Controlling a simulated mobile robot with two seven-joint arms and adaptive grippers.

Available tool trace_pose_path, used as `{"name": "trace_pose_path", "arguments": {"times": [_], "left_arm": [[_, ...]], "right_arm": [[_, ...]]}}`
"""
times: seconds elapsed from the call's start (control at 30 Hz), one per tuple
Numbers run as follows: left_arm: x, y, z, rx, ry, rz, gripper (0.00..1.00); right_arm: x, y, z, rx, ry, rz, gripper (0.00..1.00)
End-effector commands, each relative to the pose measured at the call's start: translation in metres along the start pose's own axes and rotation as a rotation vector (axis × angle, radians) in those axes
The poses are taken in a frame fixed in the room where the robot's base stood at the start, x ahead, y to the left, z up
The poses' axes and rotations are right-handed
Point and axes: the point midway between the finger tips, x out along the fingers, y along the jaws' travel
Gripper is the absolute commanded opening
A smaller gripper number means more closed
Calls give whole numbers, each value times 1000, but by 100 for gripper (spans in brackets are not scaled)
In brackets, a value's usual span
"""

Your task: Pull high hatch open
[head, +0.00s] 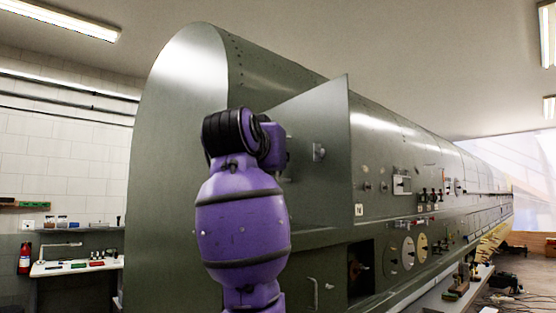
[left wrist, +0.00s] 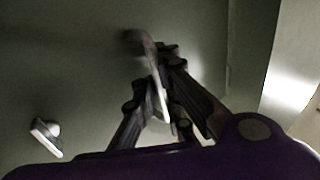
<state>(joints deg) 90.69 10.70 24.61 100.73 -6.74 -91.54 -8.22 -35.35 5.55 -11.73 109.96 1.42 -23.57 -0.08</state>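The high hatch (head: 325,115) is a flat grey-green panel on the fuselage side. It stands swung out at an angle, its right edge clear of the skin. A small metal knob (head: 318,152) is on its face. My purple left arm is in front of the hatch's left part and hides the gripper in the head view. In the left wrist view, the fingers of my left gripper (left wrist: 162,85) are close around a pale bar handle (left wrist: 157,78) and appear shut on it. A second light fitting (left wrist: 45,130) is at lower left there. My right gripper is in neither view.
The long green fuselage (head: 410,145) runs back to the right, with switches and round dials on its side. A dark open recess (head: 361,268) is below the hatch. A workbench (head: 75,266) and a red extinguisher (head: 25,258) stand at the left wall.

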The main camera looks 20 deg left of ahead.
Motion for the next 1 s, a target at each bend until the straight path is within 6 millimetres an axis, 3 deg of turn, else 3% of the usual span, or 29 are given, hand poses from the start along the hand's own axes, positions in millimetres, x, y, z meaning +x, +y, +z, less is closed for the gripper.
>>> {"name": "trace_pose_path", "arguments": {"times": [0.03, 0.1, 0.13, 0.67, 0.77, 1.0], "left_arm": [[0, 4, 2, -3, -7, 8, 0], [1, 4, 3, -2, -7, 9, 14], [1, 4, 3, -2, -7, 8, 15], [-3, 1, 1, 0, -2, 2, 15], [-14, 1, 0, 0, 0, 2, 15], [-64, 1, 0, 0, 2, 2, 15]], "right_arm": [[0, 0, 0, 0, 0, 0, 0], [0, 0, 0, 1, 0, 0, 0], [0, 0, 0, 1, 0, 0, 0], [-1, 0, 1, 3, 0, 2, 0], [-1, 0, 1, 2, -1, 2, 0], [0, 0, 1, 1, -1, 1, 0]]}}
